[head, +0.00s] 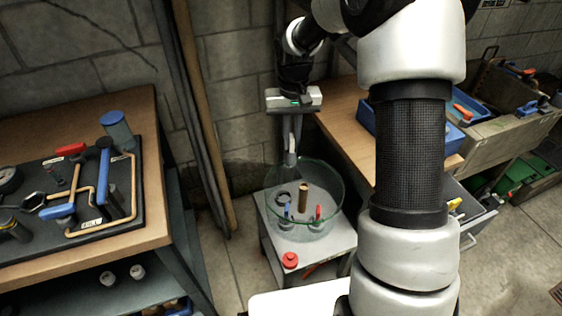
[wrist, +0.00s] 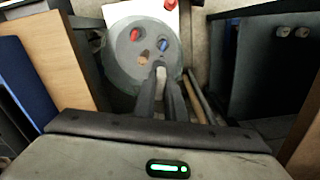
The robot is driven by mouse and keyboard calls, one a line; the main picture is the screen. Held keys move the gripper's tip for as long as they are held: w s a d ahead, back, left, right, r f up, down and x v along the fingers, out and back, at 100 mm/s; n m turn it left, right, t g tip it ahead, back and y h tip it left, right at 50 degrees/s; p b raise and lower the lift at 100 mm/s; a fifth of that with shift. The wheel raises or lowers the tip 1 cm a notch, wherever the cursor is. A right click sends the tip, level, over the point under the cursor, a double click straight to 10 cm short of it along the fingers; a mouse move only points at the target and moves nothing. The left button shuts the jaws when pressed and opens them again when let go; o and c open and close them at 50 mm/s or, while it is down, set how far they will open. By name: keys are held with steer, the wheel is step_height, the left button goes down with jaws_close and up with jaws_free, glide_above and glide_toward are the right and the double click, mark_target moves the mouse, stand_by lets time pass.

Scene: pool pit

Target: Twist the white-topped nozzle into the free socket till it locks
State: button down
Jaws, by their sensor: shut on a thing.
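My gripper (head: 292,147) points down above the clear round tub (head: 337,178) and is shut on the white-topped nozzle (head: 292,158). Its pale top also shows between the fingers in the wrist view (wrist: 160,73); its lower end cannot be made out. In the tub, a dark ring (head: 282,198), which looks like the free socket, lies left of a brown upright post (head: 303,197). A blue-topped nozzle (head: 287,210) and a red-topped nozzle (head: 318,213) stand nearer the front. In the wrist view the fingers hide part of the tub floor, and I cannot tell the nozzle's height above the ring.
The tub stands on a pale stand (head: 338,240) with a red cap (head: 290,260) at its front. A bench (head: 150,210) with a pipe board is at left. A wooden bench (head: 345,105) stands close at right. Leaning poles (head: 197,120) stand behind, left of the tub.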

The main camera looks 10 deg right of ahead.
steer(key=w+f+m+b, duration=0.4)
steer(key=f+m, duration=0.3)
steer(key=f, duration=0.5)
steer(key=w+f+m+b, duration=0.4)
steer(key=f+m, duration=0.4)
steer(key=f, duration=0.5)
steer(key=shift+w+a+f+b, duration=0.2)
steer(key=shift+w+b, duration=0.2)
steer(key=shift+b, duration=0.15)
steer(key=shift+f, duration=0.2)
stand_by(0.4)
steer(key=shift+f+b, duration=0.3)
steer(key=shift+f, duration=0.1)
steer(key=shift+f, duration=0.15)
steer(key=shift+f, duration=0.3)
stand_by(0.3)
